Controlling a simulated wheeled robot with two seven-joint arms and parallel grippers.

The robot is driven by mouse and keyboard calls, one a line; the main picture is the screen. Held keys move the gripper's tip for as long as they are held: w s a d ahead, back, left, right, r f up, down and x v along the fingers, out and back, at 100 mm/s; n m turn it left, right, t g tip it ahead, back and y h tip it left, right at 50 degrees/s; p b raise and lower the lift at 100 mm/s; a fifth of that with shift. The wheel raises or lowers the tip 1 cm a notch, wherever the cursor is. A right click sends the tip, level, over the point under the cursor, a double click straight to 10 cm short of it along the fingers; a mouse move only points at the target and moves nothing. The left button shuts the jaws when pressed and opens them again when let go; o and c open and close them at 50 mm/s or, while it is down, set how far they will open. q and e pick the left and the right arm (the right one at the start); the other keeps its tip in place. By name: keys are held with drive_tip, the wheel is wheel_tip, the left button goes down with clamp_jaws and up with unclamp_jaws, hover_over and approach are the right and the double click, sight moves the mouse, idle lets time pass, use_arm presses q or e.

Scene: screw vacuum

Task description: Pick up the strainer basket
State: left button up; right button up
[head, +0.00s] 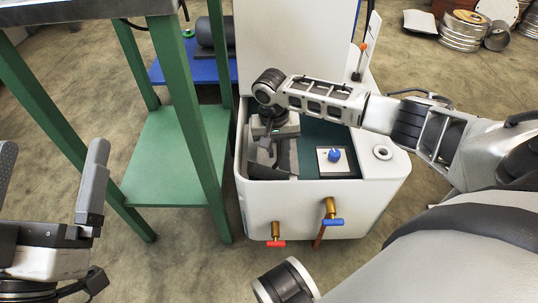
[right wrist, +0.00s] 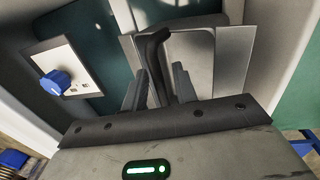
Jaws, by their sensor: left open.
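The strainer basket (right wrist: 235,55) is a grey metal box with a dark upright handle (right wrist: 153,48), seen at the top middle of the right wrist view. My right gripper (right wrist: 160,88) reaches down at the handle, with a finger on each side of it. I cannot tell whether the fingers press on it. In the head view the right gripper (head: 272,150) is inside the left part of the white tank's opening, and the arm and gripper mostly hide the basket. My left gripper (head: 50,185) is open and empty at the far left, away from the tank.
The white tank (head: 350,205) has a panel with a blue knob (head: 335,156), a red-handled valve (head: 277,238) and a blue-handled valve (head: 330,214). A green-legged table (head: 170,160) stands close on the left. Metal cans (head: 463,30) lie at the back right.

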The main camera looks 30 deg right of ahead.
clamp_jaws()
